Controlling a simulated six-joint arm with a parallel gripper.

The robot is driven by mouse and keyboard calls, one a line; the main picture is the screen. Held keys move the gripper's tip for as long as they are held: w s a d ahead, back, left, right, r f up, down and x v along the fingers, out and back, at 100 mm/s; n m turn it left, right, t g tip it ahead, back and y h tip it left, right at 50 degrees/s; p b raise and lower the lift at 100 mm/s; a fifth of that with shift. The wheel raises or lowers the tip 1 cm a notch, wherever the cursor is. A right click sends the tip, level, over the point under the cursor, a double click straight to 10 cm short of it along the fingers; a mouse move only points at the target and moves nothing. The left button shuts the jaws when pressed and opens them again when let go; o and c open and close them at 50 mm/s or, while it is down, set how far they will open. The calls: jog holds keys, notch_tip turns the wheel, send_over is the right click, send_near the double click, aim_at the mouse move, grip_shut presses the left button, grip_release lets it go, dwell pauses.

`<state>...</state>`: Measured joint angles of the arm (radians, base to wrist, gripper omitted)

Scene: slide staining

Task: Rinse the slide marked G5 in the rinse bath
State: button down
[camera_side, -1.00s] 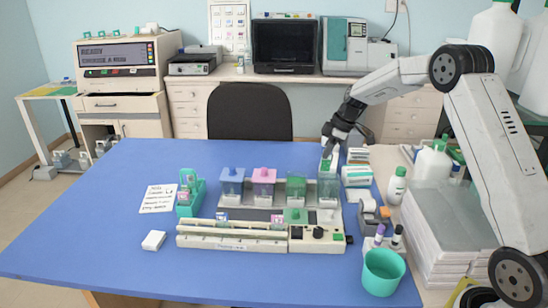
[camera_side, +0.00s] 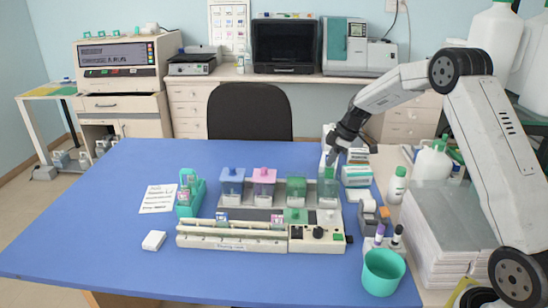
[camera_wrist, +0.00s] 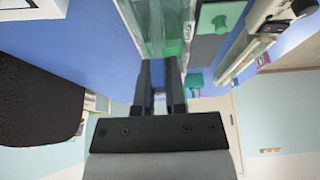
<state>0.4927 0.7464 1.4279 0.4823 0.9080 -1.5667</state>
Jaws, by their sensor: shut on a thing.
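My gripper (camera_side: 330,158) is above the rightmost clear jar (camera_side: 328,190) in the row of baths. In the wrist view, my gripper (camera_wrist: 160,68) has its two dark fingers close together, pointing at glassy, green-tinted surfaces. It is shut on a thin slide, which shows as a small green patch (camera_side: 329,173) at the jar's mouth. The marking on it is too small to read. I cannot tell how deep the slide is in the jar, or which bath is labelled as the rinse.
Blue, pink and green lidded jars (camera_side: 232,184) stand left of the clear jar. A long pale rack (camera_side: 230,242) lies in front, and a teal slide holder (camera_side: 188,205) stands left. Boxes (camera_side: 357,176) crowd the right side. The table's left side is mostly clear.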

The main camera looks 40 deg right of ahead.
aim_at(329, 175)
jog(key=shift+f, duration=2.95)
dwell(0.6)
jog(key=shift+r, duration=4.75)
jog(key=shift+r, duration=0.15)
